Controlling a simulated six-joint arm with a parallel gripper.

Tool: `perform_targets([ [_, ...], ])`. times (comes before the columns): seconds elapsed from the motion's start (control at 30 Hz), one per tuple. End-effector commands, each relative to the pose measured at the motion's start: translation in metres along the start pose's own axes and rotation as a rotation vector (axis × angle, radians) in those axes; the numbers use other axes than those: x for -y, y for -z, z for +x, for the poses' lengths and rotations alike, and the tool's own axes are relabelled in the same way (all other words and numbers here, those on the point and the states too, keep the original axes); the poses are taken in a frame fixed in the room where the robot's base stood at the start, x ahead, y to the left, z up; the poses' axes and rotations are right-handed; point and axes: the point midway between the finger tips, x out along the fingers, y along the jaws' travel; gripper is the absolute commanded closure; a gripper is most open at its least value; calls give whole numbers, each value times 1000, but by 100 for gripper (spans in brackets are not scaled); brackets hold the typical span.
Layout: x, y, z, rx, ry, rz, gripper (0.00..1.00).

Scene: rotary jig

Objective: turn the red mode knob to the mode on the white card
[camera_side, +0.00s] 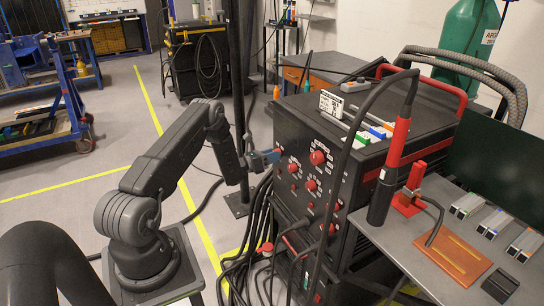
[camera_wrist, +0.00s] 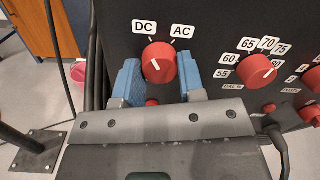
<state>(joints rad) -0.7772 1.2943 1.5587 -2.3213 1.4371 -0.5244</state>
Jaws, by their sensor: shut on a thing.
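The red mode knob (camera_wrist: 159,62) is on the black front panel in the wrist view, with a DC label (camera_wrist: 144,27) at its upper left and an AC label (camera_wrist: 182,31) at its upper right. A short white mark shows on its face; I cannot tell for sure which label it points to. My gripper (camera_wrist: 158,68) has its blue fingers on both sides of the knob and is shut on it. In the side view my gripper (camera_side: 264,159) is at the panel's upper left. The white card (camera_side: 331,103) stands on top of the machine; its writing is too small to read.
Another red knob (camera_wrist: 259,71) with number labels is to the right. More red knobs, such as one at the upper right (camera_side: 318,158), are on the panel. Black cables (camera_side: 262,215) hang in front. A grey side table (camera_side: 385,238) holds a red-handled torch (camera_side: 396,150).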

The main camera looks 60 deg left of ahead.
Motion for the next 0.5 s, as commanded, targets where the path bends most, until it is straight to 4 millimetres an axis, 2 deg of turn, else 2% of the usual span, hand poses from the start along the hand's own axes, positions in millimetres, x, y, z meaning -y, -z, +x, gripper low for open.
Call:
perform_targets([
  [0.1,0,0,0,-1,0,-3,87],
  [0.13,0,0,0,-1,0,-3,63],
  [0.2,0,0,0,-1,0,-3,56],
  [0.4,0,0,0,-1,0,-1,38],
  [0.5,0,0,0,0,0,-1,38],
])
